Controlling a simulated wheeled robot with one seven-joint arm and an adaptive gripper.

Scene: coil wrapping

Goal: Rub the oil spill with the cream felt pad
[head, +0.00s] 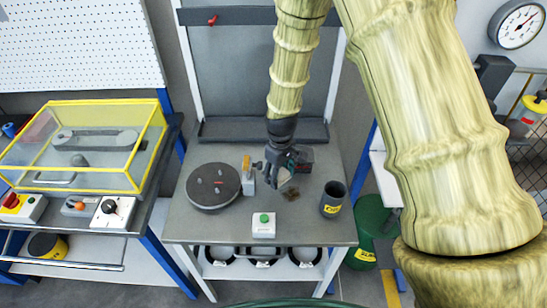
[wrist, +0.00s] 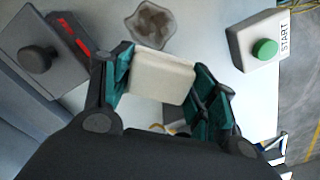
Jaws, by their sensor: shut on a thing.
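My gripper (head: 283,178) hangs low over the middle of the grey worktable. Its teal-padded fingers, seen in the wrist view (wrist: 160,82), are shut on the cream felt pad (wrist: 162,78), a pale rounded block. In the wrist view the spill (wrist: 152,24) lies just beyond the pad, fully uncovered. The pad appears apart from it; I cannot tell whether the pad touches the table.
A dark round turntable (head: 213,187) stands left on the worktable (head: 200,228). A green-button START box (head: 263,226) is at the front, a dark cup (head: 333,200) at the right. A grey box with a black knob (wrist: 38,58) is close beside the gripper.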

